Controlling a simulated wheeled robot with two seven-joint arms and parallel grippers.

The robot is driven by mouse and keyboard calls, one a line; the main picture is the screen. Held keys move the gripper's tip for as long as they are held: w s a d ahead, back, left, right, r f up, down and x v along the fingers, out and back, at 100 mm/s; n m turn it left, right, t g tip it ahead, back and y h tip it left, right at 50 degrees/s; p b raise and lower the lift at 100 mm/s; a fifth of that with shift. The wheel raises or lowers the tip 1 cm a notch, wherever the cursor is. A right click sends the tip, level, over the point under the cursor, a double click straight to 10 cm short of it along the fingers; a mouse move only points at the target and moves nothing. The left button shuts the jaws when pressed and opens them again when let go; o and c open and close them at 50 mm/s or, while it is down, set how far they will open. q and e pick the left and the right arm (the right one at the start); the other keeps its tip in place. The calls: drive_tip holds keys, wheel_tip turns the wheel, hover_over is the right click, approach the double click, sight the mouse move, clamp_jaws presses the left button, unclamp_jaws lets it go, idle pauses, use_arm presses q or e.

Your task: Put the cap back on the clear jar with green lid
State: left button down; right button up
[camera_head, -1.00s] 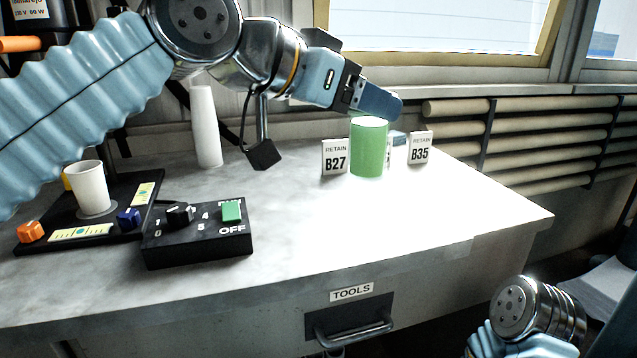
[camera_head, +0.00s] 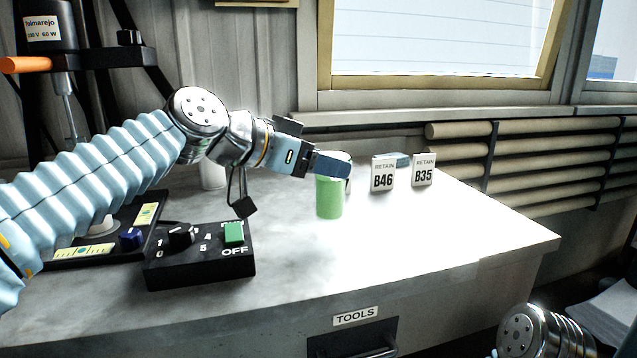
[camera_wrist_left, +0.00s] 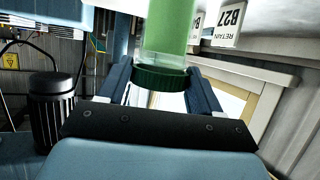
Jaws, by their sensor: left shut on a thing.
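The jar (camera_head: 329,198) shows in the head view as an upright green cylinder beneath my left gripper (camera_head: 338,168). In the wrist view, which is roughly upside down, the jar (camera_wrist_left: 170,28) has green contents and a clear band meeting the dark green lid (camera_wrist_left: 160,78). The lid sits at the jar's mouth, between the two fingers of my left gripper (camera_wrist_left: 160,85), which is shut on it. In the head view the fingers hide the lid. I cannot tell whether the jar's base touches the bench. My right gripper is out of view.
Label cards B46 (camera_head: 383,173) and B35 (camera_head: 423,170) stand behind the jar; card B27 (camera_wrist_left: 230,22) shows in the wrist view. A black control box (camera_head: 200,258) is at the left front. The bench (camera_head: 440,235) is clear to the right, above the tools drawer.

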sight(316, 182)
use_arm(q)
drive_tip(key=f, duration=0.3)
drive_tip(key=shift+w+a+b, duration=0.2)
drive_tip(key=shift+w+b, duration=0.1)
drive_tip(key=shift+f, duration=0.4)
drive_tip(key=shift+f, duration=0.2)
drive_tip(key=shift+c, duration=0.9)
unclamp_jaws()
drive_tip(key=shift+r, duration=0.1)
drive_tip(key=shift+s+a+r, duration=0.1)
drive_tip(key=shift+r, duration=0.05)
drive_tip(key=v, duration=1.1)
drive_tip(key=shift+s+a+b, duration=0.15)
drive_tip(key=shift+a+b, duration=0.15)
drive_tip(key=shift+b, duration=0.15)
drive_tip(key=shift+r, duration=0.1)
